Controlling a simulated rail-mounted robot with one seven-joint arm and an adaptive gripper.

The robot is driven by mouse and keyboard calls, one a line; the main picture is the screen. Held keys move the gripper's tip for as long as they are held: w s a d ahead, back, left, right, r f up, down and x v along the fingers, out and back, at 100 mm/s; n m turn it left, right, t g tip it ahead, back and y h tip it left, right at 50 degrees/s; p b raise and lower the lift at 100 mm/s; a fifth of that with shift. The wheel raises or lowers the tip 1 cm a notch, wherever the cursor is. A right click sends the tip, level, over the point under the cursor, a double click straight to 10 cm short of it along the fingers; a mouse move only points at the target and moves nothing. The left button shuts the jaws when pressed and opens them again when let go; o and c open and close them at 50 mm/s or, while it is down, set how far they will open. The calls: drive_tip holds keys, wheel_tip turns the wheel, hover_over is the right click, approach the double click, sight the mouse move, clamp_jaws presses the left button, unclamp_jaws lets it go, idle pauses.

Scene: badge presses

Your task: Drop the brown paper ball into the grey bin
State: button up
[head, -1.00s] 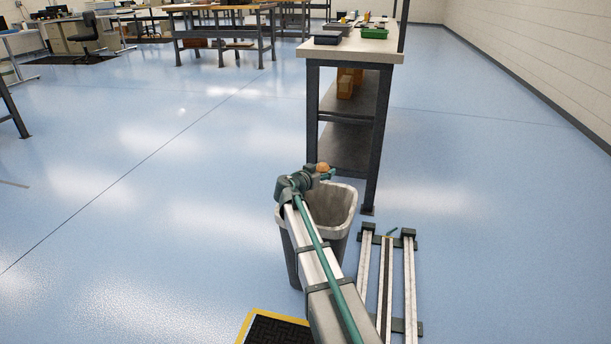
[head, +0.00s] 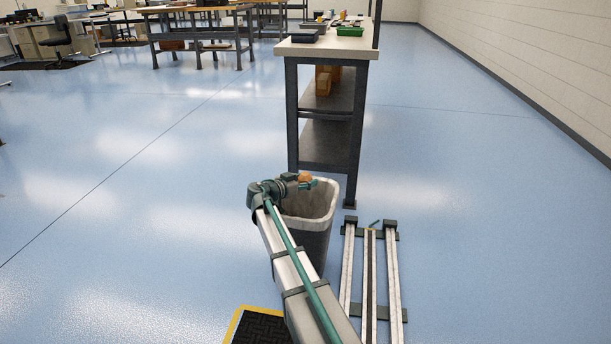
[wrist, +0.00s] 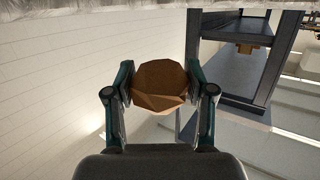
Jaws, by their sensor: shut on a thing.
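The brown paper ball (wrist: 159,86) is held between the two fingers of my gripper (wrist: 160,88) in the wrist view. My gripper is shut on it. In the head view the ball (head: 305,177) shows small and orange-brown at the end of my gripper (head: 303,182). The grey bin (head: 318,215) stands on the floor with its light rim open upward. In the head view my gripper overlaps the bin's far rim. The bin's far left side is partly hidden by my arm, and its inside bottom is out of sight.
A workbench (head: 328,48) with dark legs stands just behind the bin, with trays on top and brown boxes (head: 325,80) on a shelf. Rails (head: 370,270) lie to the bin's right. A black mat with a yellow edge (head: 255,325) lies at the front. The floor at left is clear.

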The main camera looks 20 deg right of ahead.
sight(306, 174)
drive_tip(key=shift+f, duration=0.4)
drive_tip(key=o, duration=0.8)
drive_tip(key=shift+o, duration=0.2)
wheel_tip(306, 174, up, 10)
idle(0.4)
